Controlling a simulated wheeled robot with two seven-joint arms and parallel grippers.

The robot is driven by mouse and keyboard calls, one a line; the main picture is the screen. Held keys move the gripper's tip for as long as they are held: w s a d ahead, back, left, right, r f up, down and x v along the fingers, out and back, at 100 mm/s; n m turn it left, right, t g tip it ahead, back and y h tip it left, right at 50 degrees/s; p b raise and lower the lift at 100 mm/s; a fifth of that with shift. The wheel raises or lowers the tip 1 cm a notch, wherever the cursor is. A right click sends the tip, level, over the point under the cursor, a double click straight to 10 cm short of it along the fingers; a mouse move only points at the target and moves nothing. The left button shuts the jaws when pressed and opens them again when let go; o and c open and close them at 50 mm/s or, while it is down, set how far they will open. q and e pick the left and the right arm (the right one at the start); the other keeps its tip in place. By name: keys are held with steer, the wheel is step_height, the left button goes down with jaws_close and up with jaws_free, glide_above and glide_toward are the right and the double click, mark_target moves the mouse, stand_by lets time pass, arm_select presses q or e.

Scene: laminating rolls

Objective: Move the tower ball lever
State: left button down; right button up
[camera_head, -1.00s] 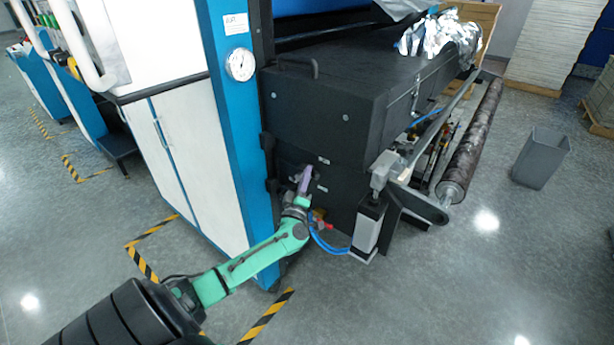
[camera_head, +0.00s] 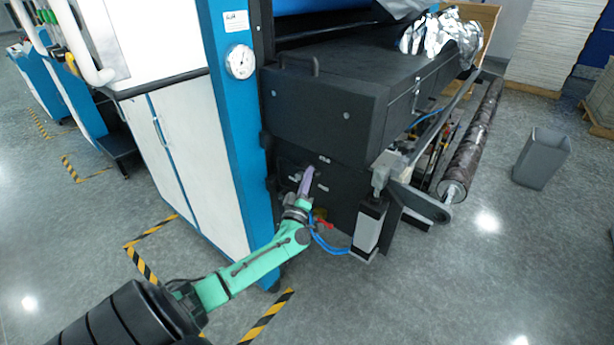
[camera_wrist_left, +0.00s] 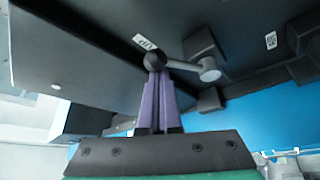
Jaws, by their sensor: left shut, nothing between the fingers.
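The ball lever shows in the left wrist view: a dark round ball (camera_wrist_left: 154,59) on a grey rod (camera_wrist_left: 185,66) that runs right to a round pivot on the dark machine panel. My left gripper (camera_wrist_left: 157,76) has two purple fingers closed together, with the tips right at the ball. I cannot tell whether they touch it; nothing is seen held between them. In the head view my left gripper (camera_head: 308,170) is against the dark lower panel (camera_head: 325,185) beside the blue post, and the lever is too small to make out there. My right gripper is not in view.
A blue post (camera_head: 236,130) with a round gauge (camera_head: 240,62) stands left of the panel. A blue hose (camera_head: 330,246) and a grey block on a stand (camera_head: 370,222) are to the right of my wrist. A grey bin (camera_head: 540,158) stands on open floor farther right.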

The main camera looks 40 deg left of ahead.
arm_select(q)
steer(key=shift+d+f+m+b, duration=0.15)
steer(key=shift+f+m+b, duration=0.15)
steer(key=shift+m, duration=0.1)
steer(key=shift+d+f+m+t+h+b, duration=0.1)
steer(key=shift+f+m+t+h+b, duration=0.7)
steer(key=shift+m+h+b, duration=1.3)
steer(key=shift+d+f+m+t+h+b, duration=0.15)
steer(key=shift+f+m+t+h+b, duration=0.7)
steer(key=shift+m+b, duration=2.1)
steer(key=shift+d+f+m+t+h+b, duration=0.1)
steer(key=shift+f+m+t+h+b, duration=0.25)
steer(key=shift+f+m+h+b, duration=2.1)
step_height(320, 180, up, 2)
steer(key=shift+r+m+y+p, duration=0.25)
steer(key=shift+m+y+p, duration=0.35)
steer(key=shift+m+p, duration=0.3)
